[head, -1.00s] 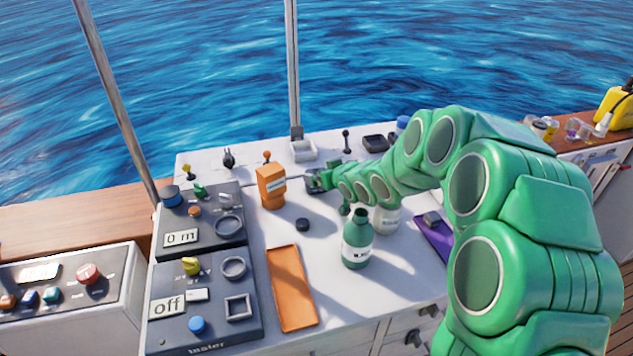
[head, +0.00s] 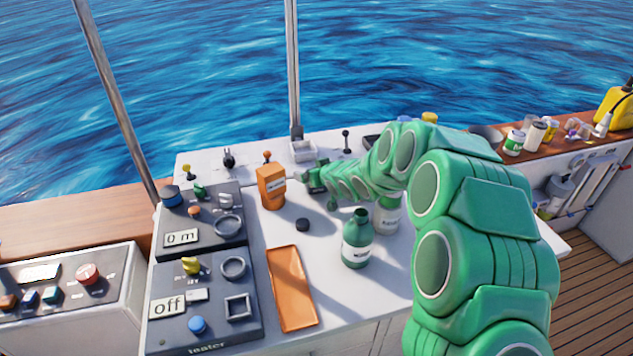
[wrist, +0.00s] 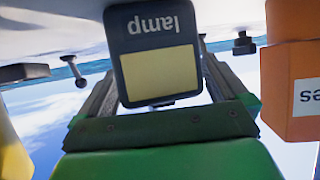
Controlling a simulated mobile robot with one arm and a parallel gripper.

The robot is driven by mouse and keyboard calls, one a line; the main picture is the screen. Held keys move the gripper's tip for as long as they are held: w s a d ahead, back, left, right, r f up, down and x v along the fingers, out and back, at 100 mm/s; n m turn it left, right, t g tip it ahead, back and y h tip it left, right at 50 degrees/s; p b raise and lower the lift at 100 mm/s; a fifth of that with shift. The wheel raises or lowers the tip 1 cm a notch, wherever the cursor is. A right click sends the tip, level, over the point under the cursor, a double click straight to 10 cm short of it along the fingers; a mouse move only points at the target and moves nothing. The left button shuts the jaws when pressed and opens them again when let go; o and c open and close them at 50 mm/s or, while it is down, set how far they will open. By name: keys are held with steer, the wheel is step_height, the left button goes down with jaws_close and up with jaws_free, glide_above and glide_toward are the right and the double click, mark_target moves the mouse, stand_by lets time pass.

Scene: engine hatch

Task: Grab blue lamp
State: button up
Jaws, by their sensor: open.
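The lamp (wrist: 160,68) shows large in the wrist view. It has a dark grey-blue body, a pale yellow panel and the word "lamp", which reads upside down. My gripper (wrist: 158,85) is open, with one dark finger on each side of the lamp. I cannot tell whether the fingers touch it. In the head view, my gripper (head: 314,178) is low over the back of the white counter, just right of an orange bottle (head: 270,187). I cannot make out the lamp clearly there, as my gripper and arm cover that spot.
The orange bottle also stands close beside my gripper in the wrist view (wrist: 292,90). Control panels (head: 205,300) fill the left. The counter between is clear.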

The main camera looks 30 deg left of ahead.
steer(key=c, duration=1)
steer(key=shift+r, duration=5.05)
steer(key=shift+c, duration=0.2)
